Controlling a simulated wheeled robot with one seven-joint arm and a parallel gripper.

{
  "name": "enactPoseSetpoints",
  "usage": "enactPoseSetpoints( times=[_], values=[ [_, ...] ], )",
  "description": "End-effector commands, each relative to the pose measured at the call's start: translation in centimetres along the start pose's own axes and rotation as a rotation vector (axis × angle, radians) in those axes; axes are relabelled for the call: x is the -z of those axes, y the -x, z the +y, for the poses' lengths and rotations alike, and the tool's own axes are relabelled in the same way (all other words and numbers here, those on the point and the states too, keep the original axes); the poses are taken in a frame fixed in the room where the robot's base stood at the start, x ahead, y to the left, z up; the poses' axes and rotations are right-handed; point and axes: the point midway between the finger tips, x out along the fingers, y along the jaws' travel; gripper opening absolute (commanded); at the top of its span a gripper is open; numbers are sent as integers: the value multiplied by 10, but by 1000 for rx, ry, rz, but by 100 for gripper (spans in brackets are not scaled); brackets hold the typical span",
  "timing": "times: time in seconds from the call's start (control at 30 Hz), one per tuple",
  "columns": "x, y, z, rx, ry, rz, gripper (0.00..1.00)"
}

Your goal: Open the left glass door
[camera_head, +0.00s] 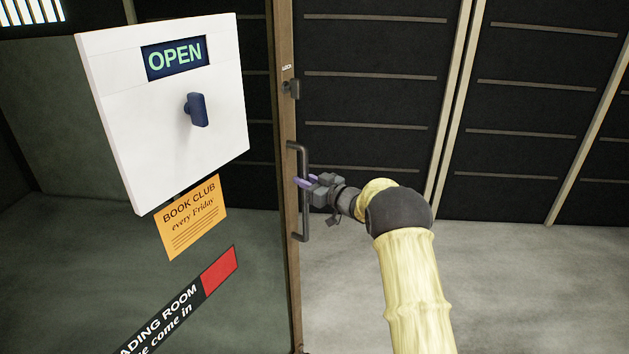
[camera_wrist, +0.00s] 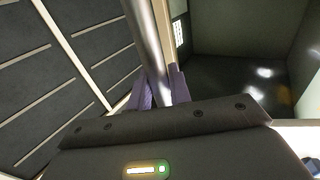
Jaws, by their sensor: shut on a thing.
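The left glass door (camera_head: 253,285) fills the left half of the head view, with a narrow brown wooden stile (camera_head: 285,120) along its right edge. A dark upright bar handle (camera_head: 304,222) is fixed to the stile. My gripper (camera_head: 306,182) comes from the right and is shut around the middle of the handle bar, its purple fingers on it. In the wrist view the grey handle bar (camera_wrist: 160,40) runs down between the two purple fingers (camera_wrist: 160,92). The fingers hide part of the bar.
A white box with an OPEN sign (camera_head: 160,130) and a blue knob (camera_head: 197,110) is on the door. Below are an orange Book Club notice (camera_head: 193,222) and a black-and-red strip (camera_head: 217,272). A dark lock piece (camera_head: 291,89) sits above the handle. Grey floor (camera_head: 500,280) is clear at right.

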Motion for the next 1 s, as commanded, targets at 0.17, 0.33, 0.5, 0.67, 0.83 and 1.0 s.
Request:
enactPoseSetpoints(
  times=[0.17, 0.33, 0.5, 0.67, 0.83, 1.0],
  values=[
    [4, -2, 0, 1, 2, 7, 0],
    [4, -2, 0, 0, 2, 7, 0],
    [4, -2, 0, 0, 2, 6, 35],
    [2, -1, -1, 1, 1, 3, 39],
    [0, 0, -1, 1, 0, 1, 39],
    [-1, 10, 1, -2, -1, 0, 39]
  ],
)
